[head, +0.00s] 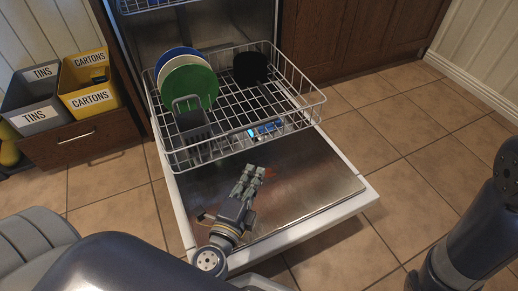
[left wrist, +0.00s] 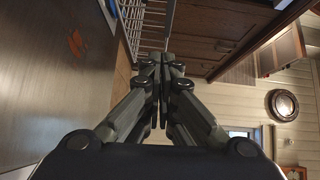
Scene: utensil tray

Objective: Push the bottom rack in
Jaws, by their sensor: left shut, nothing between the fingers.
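The white wire bottom rack (head: 262,134) is pulled out over the lowered dishwasher door (head: 290,195). It holds a green plate (head: 190,82), a white and a blue plate behind it, a black item (head: 250,68) and a grey cutlery basket (head: 193,126). My left gripper (head: 254,172) is shut and empty. It is over the door, just in front of the rack's front side; I cannot tell whether it touches. In the left wrist view the shut fingers (left wrist: 162,62) point toward the rack's wires (left wrist: 134,25). My right gripper is out of view; part of my right arm shows at the right.
The dishwasher opening (head: 200,30) is behind the rack, with an upper rack (head: 150,4) at the top. Bins for tins (head: 38,115) and cartons (head: 92,98) stand at the left. The tiled floor to the right is clear.

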